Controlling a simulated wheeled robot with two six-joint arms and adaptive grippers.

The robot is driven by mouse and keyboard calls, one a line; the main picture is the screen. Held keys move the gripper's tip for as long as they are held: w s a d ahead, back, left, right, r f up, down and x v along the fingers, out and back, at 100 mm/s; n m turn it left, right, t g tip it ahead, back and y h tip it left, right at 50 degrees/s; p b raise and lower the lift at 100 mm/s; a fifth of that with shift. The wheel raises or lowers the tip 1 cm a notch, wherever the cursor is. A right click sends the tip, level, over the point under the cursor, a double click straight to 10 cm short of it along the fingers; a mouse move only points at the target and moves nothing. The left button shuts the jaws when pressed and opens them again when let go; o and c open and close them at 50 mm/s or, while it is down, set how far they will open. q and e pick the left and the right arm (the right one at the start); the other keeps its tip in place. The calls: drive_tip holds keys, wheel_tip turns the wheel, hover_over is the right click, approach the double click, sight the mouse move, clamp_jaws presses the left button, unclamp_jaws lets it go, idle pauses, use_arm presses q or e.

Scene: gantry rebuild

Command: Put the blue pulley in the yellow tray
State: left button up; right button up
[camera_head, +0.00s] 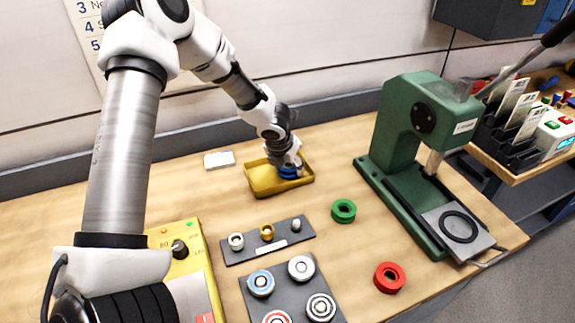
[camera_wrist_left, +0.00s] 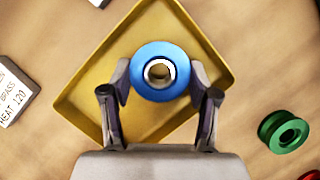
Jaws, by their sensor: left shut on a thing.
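The blue pulley (camera_wrist_left: 141,80) is a blue ring with a silver hub. My left gripper (camera_wrist_left: 159,88) is shut on it, one finger on each side. In the head view the pulley (camera_head: 288,173) shows low between the fingers of my left gripper (camera_head: 289,165), over the right part of the yellow tray. The yellow tray (camera_head: 262,185) lies on the bench, and its rim (camera_wrist_left: 78,82) surrounds the pulley in the left wrist view. I cannot tell whether the pulley touches the tray floor. My right gripper is not in view.
A green pulley (camera_head: 343,211) and a red pulley (camera_head: 389,278) lie on the bench. A green press (camera_head: 398,130) stands at the right. A dark holder (camera_head: 240,252) with small parts and a plate of bearings (camera_head: 250,293) lie in front. A white label block (camera_head: 219,160) lies left of the tray.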

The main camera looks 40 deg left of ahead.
use_arm(q)
drive_tip(key=shift+f, duration=0.15)
drive_tip(key=o, duration=1.4)
drive_tip(key=shift+s, duration=0.1)
drive_tip(key=shift+r, duration=0.5)
drive_tip(key=p+v, duration=0.1)
drive_tip(key=v, duration=1)
drive_tip(key=shift+r+p, duration=0.25)
drive_tip(key=shift+p, duration=0.1)
drive_tip(key=shift+s+d, duration=0.1)
